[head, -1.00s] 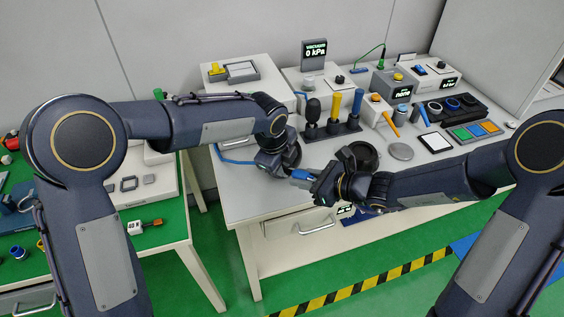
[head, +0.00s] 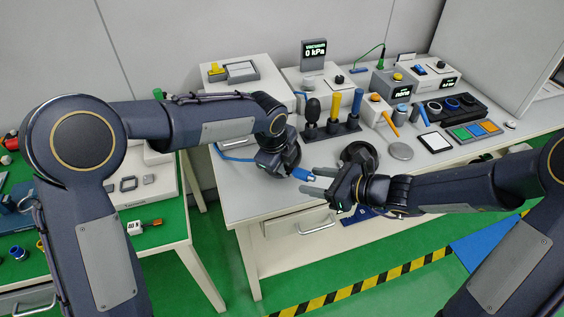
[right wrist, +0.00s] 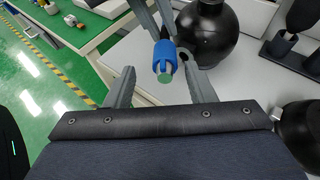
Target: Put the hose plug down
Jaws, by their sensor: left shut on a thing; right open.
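The hose plug (head: 303,173) is a short blue cylinder, held in the air over the front edge of the white table. In the right wrist view the plug (right wrist: 165,60) shows a greenish end facing me. My left gripper is shut on the plug from the far side; its fingertips are partly hidden by the wrist in the head view. My right gripper (head: 317,181) is open and empty, just right of the plug. In the right wrist view the two fingers of my right gripper (right wrist: 160,88) stand apart, with the plug beyond and between them, not gripped.
The white table (head: 240,198) has bare room at its front left. A blue hose (head: 232,158) lies behind my left wrist. A tool rack (head: 335,130) with upright handles, a round grey disc (head: 400,151) and a tray of coloured squares (head: 472,131) stand further back and right.

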